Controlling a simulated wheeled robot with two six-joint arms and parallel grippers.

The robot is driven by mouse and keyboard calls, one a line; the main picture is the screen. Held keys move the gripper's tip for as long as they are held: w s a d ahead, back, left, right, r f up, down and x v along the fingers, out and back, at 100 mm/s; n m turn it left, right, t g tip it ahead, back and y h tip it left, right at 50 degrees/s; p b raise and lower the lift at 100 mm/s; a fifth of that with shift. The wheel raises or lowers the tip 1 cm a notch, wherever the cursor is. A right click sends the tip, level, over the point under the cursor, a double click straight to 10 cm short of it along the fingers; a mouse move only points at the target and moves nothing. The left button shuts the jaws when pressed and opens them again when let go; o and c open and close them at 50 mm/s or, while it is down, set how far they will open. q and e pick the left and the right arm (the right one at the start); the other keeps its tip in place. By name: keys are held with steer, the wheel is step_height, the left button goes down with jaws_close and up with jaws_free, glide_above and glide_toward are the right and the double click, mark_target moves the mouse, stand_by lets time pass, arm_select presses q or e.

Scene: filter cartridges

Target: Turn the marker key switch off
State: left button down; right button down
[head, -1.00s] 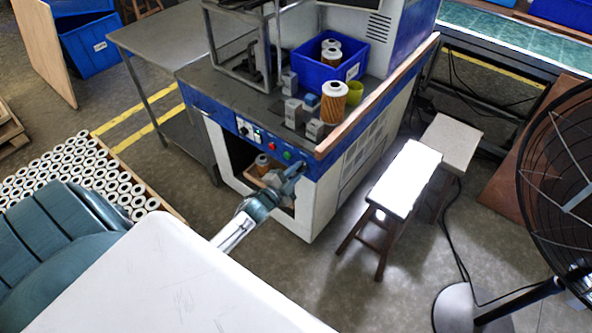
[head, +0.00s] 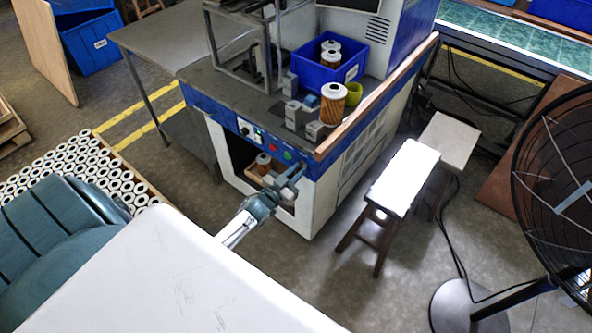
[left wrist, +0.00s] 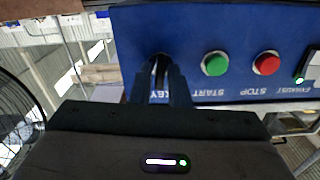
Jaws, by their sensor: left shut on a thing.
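The key switch (left wrist: 160,60) of the marker is on the blue panel (left wrist: 215,25), above the label KEY, which appears upside down in the left wrist view. My left gripper (left wrist: 163,78) is shut on its dark key, with a finger on each side. The fingers hide most of the switch, so I cannot tell its setting. In the head view my left gripper (head: 299,171) reaches the right part of the machine's blue front panel (head: 222,124). My right gripper is not in view.
Beside the key are a green START button (left wrist: 215,64), a red STOP button (left wrist: 266,63) and an EXHAUST switch (left wrist: 309,66) with a lit green lamp. Filter cartridges and a blue bin (head: 305,78) stand on the machine top. Stools (head: 403,180) and a fan (head: 560,190) stand right.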

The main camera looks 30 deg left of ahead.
arm_select(q)
steer(key=shift+n, duration=0.6)
steer(key=c, duration=1.5)
jaws_free()
steer(key=shift+c, duration=0.2)
steer(key=shift+s, duration=0.1)
steer(key=s+b, duration=0.1)
steer(key=s, duration=0.9)
steer(key=shift+s+a+b, duration=0.3)
steer(key=shift+a, duration=0.15)
